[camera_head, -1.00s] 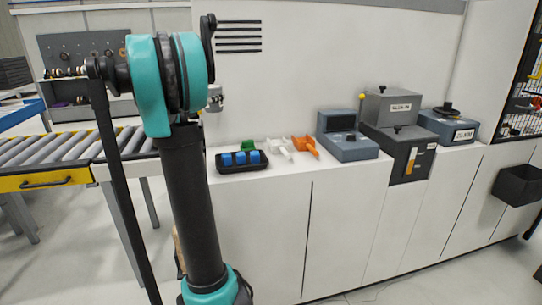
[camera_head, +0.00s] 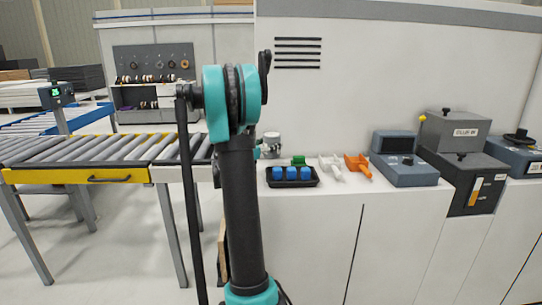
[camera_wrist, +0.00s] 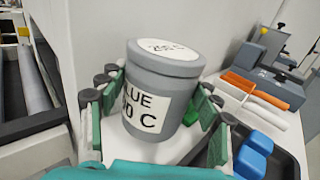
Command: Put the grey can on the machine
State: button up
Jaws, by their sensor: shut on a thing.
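The grey can (camera_wrist: 165,65) has a white label reading "GLUE" and "C", with a printed lid. My gripper (camera_wrist: 155,95) is shut around its sides, with green-padded fingers on the left and right. The can looks upright. In the head view the can (camera_head: 271,140) shows just right of my arm, low near the left end of the white machine's ledge (camera_head: 330,205), behind and left of the black tray. My arm hides most of my gripper there. I cannot tell whether the can touches the ledge.
The black tray (camera_head: 292,184) with blue pieces is close by on the ledge. A green piece (camera_head: 298,160), white piece (camera_head: 331,170) and orange piece (camera_head: 358,165) lie nearby. Grey-blue units (camera_head: 404,168) stand farther right. A roller conveyor (camera_head: 100,150) is at left.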

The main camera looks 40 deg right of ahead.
aim_at(266, 156)
jog(key=shift+f, duration=2.45)
jog(key=shift+f, duration=0.1)
jog(key=o, duration=1.7)
jog(key=shift+a, duration=0.4)
jog(key=v, duration=1.1)
jog(key=shift+s+a, duration=0.1)
jog(key=shift+s, duration=0.1)
